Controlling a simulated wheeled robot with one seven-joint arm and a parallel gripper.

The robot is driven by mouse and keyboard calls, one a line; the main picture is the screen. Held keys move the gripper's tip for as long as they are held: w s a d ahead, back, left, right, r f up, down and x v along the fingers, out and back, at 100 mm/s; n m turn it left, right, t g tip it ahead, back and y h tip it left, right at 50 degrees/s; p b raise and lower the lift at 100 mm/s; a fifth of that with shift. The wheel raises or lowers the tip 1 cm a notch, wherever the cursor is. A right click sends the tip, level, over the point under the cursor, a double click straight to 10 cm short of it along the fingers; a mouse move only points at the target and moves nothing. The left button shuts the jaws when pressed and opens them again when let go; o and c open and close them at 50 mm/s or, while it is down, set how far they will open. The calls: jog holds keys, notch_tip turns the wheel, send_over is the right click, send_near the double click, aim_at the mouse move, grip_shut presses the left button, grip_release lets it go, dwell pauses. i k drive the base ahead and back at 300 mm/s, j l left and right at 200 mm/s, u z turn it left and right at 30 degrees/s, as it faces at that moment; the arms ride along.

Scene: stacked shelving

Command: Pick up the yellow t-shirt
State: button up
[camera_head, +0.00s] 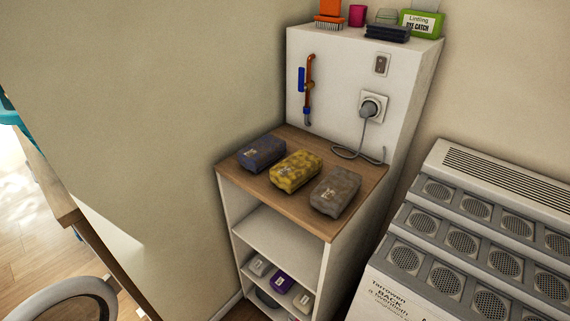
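A folded yellow t-shirt (296,171) with a dark mottled pattern lies on the wooden top (252,187) of a white shelf unit. It is the middle one of three folded bundles. A dark blue-grey bundle (261,153) lies to its left and a grey-brown bundle (335,191) to its right, with small gaps between them. My gripper does not show in this view. A rounded grey part at the bottom left may be mine.
A white panel (337,77) with a socket and plug (372,107) rises behind the top, its cord resting near the bundles. Small items stand above it. Lower shelves hold small bundles (281,281). A vented white unit (470,235) stands close on the right.

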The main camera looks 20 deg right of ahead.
aim_at(290, 175)
jog(key=i+j, duration=0.25)
jog(key=j, duration=0.15)
jog(key=i+j+z, duration=0.15)
jog(key=i+j, duration=0.35)
jog(key=j, duration=0.25)
jog(key=i+j+z, duration=0.1)
jog(key=i+j, duration=0.15)
jog(key=j, duration=0.15)
